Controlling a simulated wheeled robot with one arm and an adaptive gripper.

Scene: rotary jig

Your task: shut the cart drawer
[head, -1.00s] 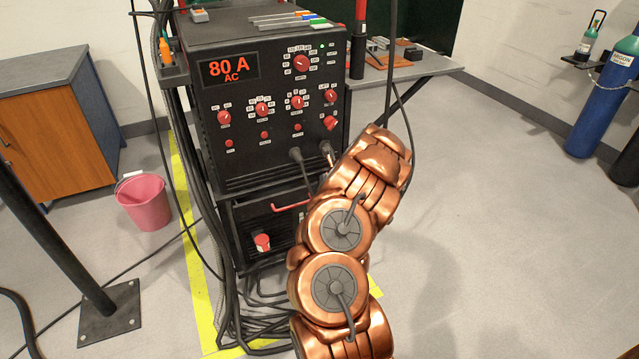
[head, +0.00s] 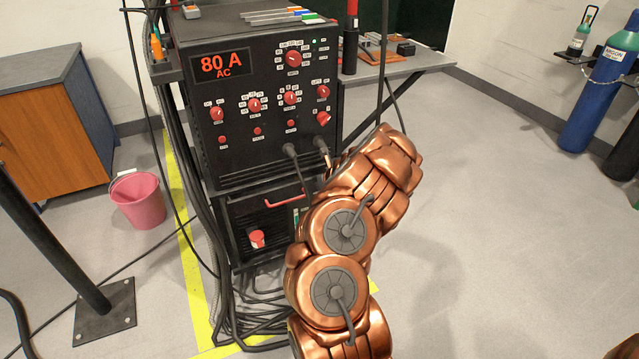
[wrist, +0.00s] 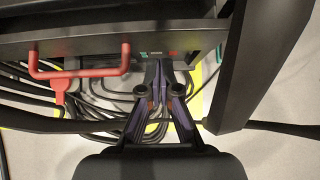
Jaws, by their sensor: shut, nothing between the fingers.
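The cart drawer is low on the black welding cart (head: 220,225), under the machine. Its red handle (head: 284,201) shows in the head view to the left of my arm. In the wrist view the dark drawer front (wrist: 80,43) runs across the upper part, with the red handle (wrist: 78,73) at left. How far the drawer stands out is hard to tell. My gripper (wrist: 160,68) is shut and empty, its fingertips close to the right part of the drawer front, right of the handle. I cannot tell whether they touch. My arm hides the gripper in the head view.
Black cables (head: 240,325) lie in loops beside and under the cart. A dark cart post (wrist: 238,70) stands close at the right of my gripper. A pink bucket (head: 138,202) stands at left. The floor at right is clear.

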